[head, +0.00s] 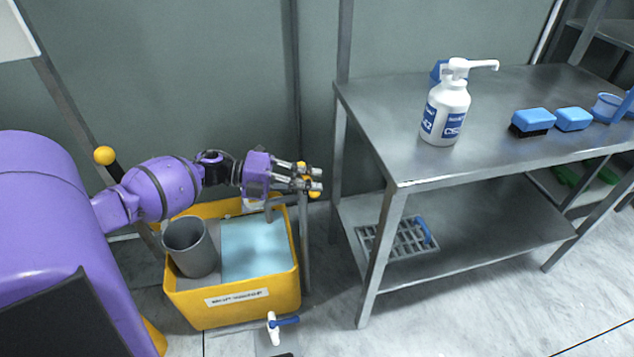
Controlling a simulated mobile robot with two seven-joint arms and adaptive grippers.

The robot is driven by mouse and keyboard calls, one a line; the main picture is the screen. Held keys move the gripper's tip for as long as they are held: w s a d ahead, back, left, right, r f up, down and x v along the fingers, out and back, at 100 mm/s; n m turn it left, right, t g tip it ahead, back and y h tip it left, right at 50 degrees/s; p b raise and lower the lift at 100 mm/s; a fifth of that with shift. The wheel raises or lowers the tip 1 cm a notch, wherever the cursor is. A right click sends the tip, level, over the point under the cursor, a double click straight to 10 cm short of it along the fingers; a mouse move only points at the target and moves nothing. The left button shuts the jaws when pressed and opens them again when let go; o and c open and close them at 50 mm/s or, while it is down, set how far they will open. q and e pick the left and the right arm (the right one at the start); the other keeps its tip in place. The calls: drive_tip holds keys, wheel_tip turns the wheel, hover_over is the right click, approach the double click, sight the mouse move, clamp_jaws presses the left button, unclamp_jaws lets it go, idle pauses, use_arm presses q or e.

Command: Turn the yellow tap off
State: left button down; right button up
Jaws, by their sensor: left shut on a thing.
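My left gripper (314,180) reaches in from the left above the far right corner of the yellow tub. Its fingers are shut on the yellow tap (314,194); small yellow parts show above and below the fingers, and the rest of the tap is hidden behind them. A grey pipe (305,245) stands upright below the tap, at the tub's right side. I cannot tell the handle's angle or whether water runs. My right gripper is not in view.
The yellow tub (230,314) holds a grey cup (190,247) and a light blue surface (255,245). A white tap with a blue handle (283,322) is in front. A steel table (400,165) on the right carries a pump bottle (445,110) and blue brushes (533,120).

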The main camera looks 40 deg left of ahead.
use_arm(q)
drive_tip(key=shift+s+a+f+m+g+h+b, duration=0.2)
drive_tip(key=shift+s+f+m+g+h+b, duration=0.1)
drive_tip(key=shift+m+g+b, duration=0.35)
drive_tip(key=shift+s+r+m+g+h+b, duration=0.15)
drive_tip(key=shift+r+m+g+h+b, duration=0.1)
drive_tip(key=shift+g+h+b, duration=0.25)
drive_tip(key=c, duration=1.7)
unclamp_jaws()
drive_tip(key=shift+a, duration=0.1)
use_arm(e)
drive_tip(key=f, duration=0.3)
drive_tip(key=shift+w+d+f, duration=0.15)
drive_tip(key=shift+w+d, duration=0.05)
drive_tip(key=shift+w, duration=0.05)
use_arm(q)
drive_tip(key=v, duration=1.2)
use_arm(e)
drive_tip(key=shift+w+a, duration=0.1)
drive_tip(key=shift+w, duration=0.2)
